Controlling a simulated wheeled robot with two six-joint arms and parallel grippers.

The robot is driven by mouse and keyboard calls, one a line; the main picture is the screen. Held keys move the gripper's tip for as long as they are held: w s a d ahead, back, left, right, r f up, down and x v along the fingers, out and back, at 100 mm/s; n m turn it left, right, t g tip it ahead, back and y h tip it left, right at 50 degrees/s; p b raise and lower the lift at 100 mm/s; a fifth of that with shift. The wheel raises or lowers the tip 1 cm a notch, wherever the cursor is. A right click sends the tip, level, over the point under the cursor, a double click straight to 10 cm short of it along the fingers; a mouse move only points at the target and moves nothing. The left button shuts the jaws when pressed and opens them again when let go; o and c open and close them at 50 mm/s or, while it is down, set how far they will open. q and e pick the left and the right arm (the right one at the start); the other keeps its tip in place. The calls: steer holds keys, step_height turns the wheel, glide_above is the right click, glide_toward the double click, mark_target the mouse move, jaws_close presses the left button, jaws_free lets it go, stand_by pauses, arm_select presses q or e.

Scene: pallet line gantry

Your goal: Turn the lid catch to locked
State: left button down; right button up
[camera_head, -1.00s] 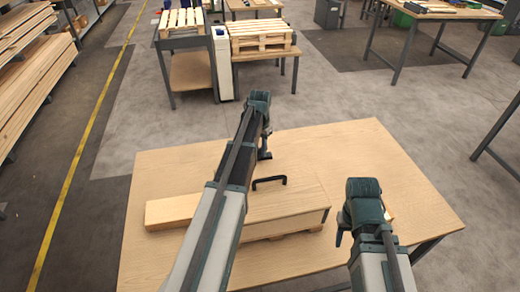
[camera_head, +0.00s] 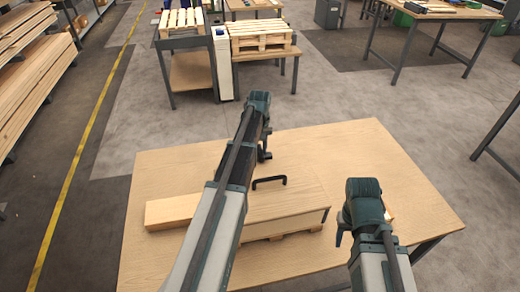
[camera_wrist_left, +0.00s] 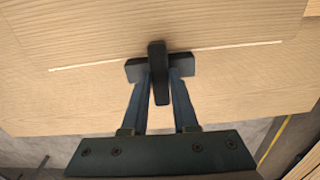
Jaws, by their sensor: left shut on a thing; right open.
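A wooden box with a flat lid (camera_head: 290,203) and a black handle (camera_head: 270,181) on top lies on the table. In the left wrist view, the dark lid catch (camera_wrist_left: 158,58) is a bar standing upright in the picture, across a short dark crosspiece. My left gripper (camera_wrist_left: 161,88) is shut on the catch bar, one finger on each side. In the head view my left gripper (camera_head: 264,153) is at the far side of the box; the catch cannot be made out there. My right gripper (camera_head: 342,232) is open, to the right of the box, its fingers partly hidden.
A wooden block (camera_head: 170,211) lies left of the box, partly behind my left arm. The wooden table (camera_head: 400,195) has bare room on the right and at the far side. Other benches with pallets (camera_head: 262,35) stand farther back.

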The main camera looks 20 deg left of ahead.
mark_target(260, 151)
arm_select(q)
steer(key=shift+n, duration=0.3)
stand_by(0.4)
steer(key=c, duration=0.7)
jaws_free()
steer(key=shift+r, duration=0.15)
step_height(260, 151, up, 14)
steer(key=p, duration=1.4)
steer(key=shift+f, duration=0.2)
